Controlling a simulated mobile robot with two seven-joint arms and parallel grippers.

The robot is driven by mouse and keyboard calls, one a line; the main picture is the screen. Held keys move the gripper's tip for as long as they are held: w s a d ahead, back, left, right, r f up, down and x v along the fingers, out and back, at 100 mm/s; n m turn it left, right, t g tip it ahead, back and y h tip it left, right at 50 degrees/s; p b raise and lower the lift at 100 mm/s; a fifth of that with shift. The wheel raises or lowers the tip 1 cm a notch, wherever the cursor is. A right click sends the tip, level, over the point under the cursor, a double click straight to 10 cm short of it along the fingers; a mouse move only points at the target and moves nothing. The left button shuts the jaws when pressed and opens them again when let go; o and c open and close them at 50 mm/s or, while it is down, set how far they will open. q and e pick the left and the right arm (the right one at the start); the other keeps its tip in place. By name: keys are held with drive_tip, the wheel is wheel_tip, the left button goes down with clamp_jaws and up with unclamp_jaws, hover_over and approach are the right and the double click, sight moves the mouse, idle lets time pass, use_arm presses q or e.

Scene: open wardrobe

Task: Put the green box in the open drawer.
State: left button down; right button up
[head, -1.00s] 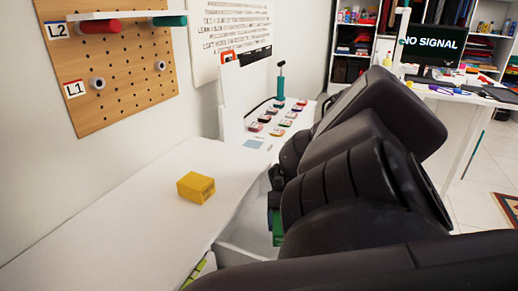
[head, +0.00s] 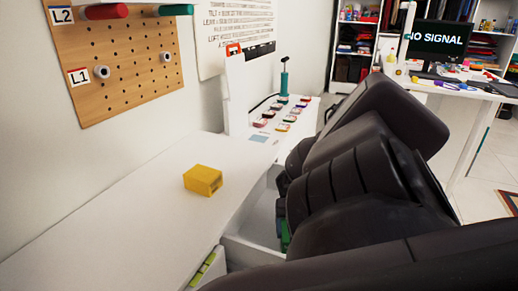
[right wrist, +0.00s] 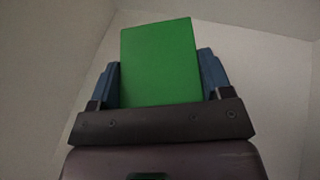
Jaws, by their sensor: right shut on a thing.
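The green box (right wrist: 160,62) is between the blue fingers of my right gripper (right wrist: 158,78) in the right wrist view. The gripper is shut on it. In the head view only a small part of the green box (head: 285,237) shows beside my dark right arm, which hides most of the gripper. The open white drawer (head: 240,250) is below the tabletop, and the box is over or inside its opening; I cannot tell its exact height. Pale walls surround the gripper in the wrist view. My left gripper is not in view.
A yellow block (head: 203,180) lies on the white tabletop (head: 110,225), which is otherwise mostly clear. A pegboard (head: 115,65) hangs on the wall. Several small coloured items (head: 285,120) lie farther back. My right arm covers much of the right side.

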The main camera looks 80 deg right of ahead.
sight(292, 223)
drive_tip(key=shift+f, duration=0.4)
drive_tip(key=o, duration=1)
drive_tip(key=shift+r, duration=0.1)
drive_tip(key=shift+d+r, duration=0.1)
drive_tip(key=shift+r, duration=0.55)
drive_tip(key=shift+v, duration=3.6)
drive_tip(key=shift+f, duration=0.1)
